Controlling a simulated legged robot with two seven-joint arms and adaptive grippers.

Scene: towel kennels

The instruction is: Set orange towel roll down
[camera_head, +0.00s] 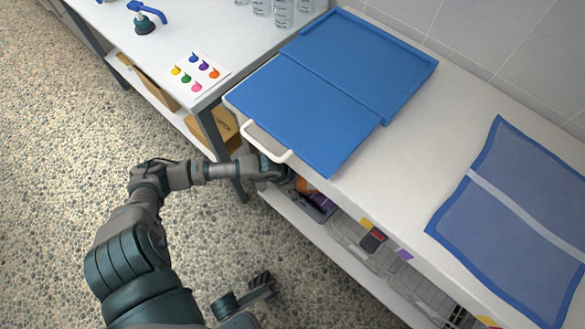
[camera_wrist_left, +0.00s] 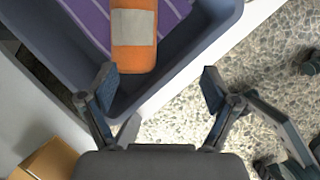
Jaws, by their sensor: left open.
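The orange towel roll (camera_wrist_left: 148,60) with a pale grey band lies in a blue-grey bin (camera_wrist_left: 201,47), on a purple striped towel (camera_wrist_left: 178,12). In the head view a bit of orange (camera_head: 305,186) shows in the bin (camera_head: 323,213) on the lower shelf. My left gripper (camera_wrist_left: 158,82) is open, with its fingers spread and nothing between them. The roll's near end is just beyond the fingertips, nearer the left one in the picture. In the head view the left gripper (camera_head: 277,170) reaches under the counter edge and is partly hidden. I cannot make out the right gripper.
The counter (camera_head: 365,180) above carries a blue folded mat (camera_head: 320,85) and a blue mesh piece (camera_head: 500,220). Wire baskets (camera_head: 365,245) stand beside the bin. A cardboard box (camera_wrist_left: 50,160) shows at the wrist view's lower left.

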